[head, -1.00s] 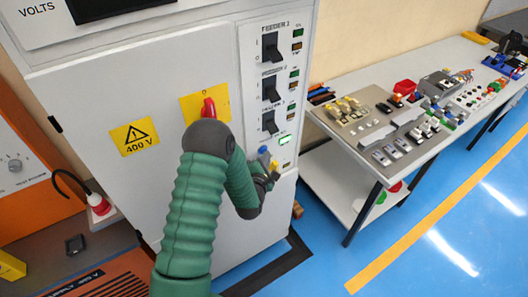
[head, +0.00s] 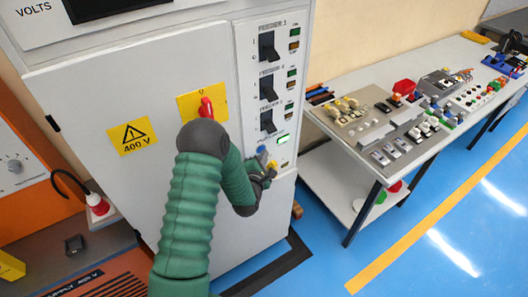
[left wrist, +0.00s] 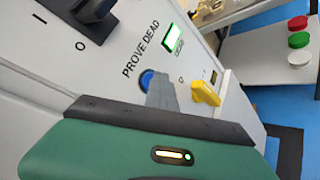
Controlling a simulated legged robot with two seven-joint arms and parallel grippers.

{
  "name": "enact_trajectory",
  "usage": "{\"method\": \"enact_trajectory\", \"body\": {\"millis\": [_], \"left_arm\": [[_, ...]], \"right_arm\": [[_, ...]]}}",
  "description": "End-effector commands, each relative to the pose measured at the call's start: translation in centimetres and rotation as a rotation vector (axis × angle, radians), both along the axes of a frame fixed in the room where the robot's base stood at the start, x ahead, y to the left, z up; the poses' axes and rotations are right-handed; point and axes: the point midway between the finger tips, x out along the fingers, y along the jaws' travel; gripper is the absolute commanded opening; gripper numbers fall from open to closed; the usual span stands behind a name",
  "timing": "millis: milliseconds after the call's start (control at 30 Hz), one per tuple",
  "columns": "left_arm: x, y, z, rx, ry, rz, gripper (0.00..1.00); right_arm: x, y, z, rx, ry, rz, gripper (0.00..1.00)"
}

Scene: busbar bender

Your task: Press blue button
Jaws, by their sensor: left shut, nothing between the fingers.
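The blue button (left wrist: 147,79) is round and sits on the white cabinet's panel below the words PROVE DEAD. In the left wrist view, my left gripper's grey fingers (left wrist: 160,92) are shut and empty, with the tip at the button's right edge and hiding part of it. I cannot tell whether they touch it. In the head view, my left gripper (head: 264,174) is at the lower right of the cabinet front, by the button's area. My right gripper is in neither view.
A yellow knob (left wrist: 206,92) is just right of the fingers. A lit green indicator (left wrist: 173,38) is above the button. Black feeder switches (head: 268,88) line the panel above. A red handle (head: 206,108) is on the cabinet door. A bench (head: 345,150) with parts stands to the right.

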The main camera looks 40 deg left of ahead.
Motion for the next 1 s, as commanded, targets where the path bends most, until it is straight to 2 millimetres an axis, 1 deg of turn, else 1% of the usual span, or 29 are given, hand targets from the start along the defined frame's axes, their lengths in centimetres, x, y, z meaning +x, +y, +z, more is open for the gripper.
{"method": "enact_trajectory", "body": {"millis": [467, 900, 1000], "left_arm": [[-0.3, -0.8, 0.2, 0.002, -0.004, 0.003, 0.00], [-2.2, -5.6, 0.1, 0.000, -0.003, 0.000, 0.00], [-2.5, -6.2, 0.2, 0.001, -0.003, -0.001, 0.00]], "right_arm": [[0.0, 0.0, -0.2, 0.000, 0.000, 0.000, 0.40], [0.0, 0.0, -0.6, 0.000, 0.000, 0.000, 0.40], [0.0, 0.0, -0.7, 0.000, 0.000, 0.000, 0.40]]}}
